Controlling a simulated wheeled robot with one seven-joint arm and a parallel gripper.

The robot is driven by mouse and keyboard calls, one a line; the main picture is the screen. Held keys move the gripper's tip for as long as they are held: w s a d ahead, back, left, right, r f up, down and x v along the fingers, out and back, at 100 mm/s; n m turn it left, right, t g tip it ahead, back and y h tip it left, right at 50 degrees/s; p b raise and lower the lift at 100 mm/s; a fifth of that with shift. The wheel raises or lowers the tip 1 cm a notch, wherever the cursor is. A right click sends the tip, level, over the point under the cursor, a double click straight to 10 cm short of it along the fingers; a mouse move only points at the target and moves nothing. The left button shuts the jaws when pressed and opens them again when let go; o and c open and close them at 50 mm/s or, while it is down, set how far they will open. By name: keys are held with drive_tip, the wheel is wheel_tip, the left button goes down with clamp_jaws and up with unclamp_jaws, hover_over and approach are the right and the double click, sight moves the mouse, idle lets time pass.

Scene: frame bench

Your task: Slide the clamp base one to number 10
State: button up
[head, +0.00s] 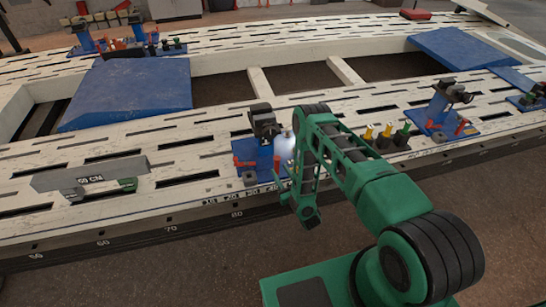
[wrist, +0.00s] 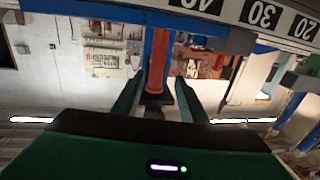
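A blue clamp base (head: 262,158) with a black clamp head stands on the near rail of the bench in the head view. Red parts show on it, and a small number scale runs along the rail's front below it. My gripper (wrist: 159,84) is at this base, low by the front edge, partly hidden by my green arm in the head view. In the wrist view its two green fingers stand apart on either side of a red cylinder (wrist: 160,55); contact is not clear. The scale (wrist: 264,14) there shows 40, 30 and 20, upside down.
Another blue clamp base (head: 440,115) stands right on the near rail, with yellow and green-topped pieces (head: 385,136) between. A grey block marked 50 CM (head: 90,180) lies left. Blue ramps (head: 130,92) sit within the white slotted frame. The floor in front is clear.

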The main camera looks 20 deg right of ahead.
drive_tip(key=w, duration=0.6)
drive_tip(key=w+a, duration=0.1)
drive_tip(key=w, duration=0.2)
drive_tip(key=shift+w, duration=0.4)
clamp_jaws()
